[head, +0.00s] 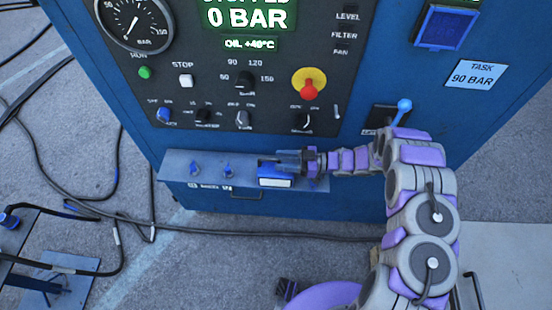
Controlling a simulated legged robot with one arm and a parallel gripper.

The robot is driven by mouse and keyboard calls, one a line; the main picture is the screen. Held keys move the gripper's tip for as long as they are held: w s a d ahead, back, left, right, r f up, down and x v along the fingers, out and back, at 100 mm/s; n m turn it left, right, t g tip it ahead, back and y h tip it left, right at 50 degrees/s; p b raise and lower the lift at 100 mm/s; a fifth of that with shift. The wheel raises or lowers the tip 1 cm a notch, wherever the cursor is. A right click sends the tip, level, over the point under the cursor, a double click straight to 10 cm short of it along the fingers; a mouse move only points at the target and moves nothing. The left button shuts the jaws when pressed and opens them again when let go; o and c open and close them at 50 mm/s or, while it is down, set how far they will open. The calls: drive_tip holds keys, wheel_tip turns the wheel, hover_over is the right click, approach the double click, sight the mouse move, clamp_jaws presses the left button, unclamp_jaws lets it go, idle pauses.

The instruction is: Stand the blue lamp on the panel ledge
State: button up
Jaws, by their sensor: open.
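The blue lamp (274,182), a small blue box with a white face, is at the panel ledge (178,168), near its right half. It looks upright, but I cannot tell whether its base rests fully on the ledge. My gripper (277,161) comes in from the right and is open at the lamp's top. Its fingers hide part of the lamp's upper side, and I cannot tell whether they touch it.
The control panel (215,80) rises behind, with a red knob (309,88) on yellow and a blue-tipped lever (403,106) near my arm. Black cables (100,215) lie on the floor at left.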

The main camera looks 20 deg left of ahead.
drive_tip(key=v, duration=0.9)
drive_tip(key=shift+p, duration=0.45)
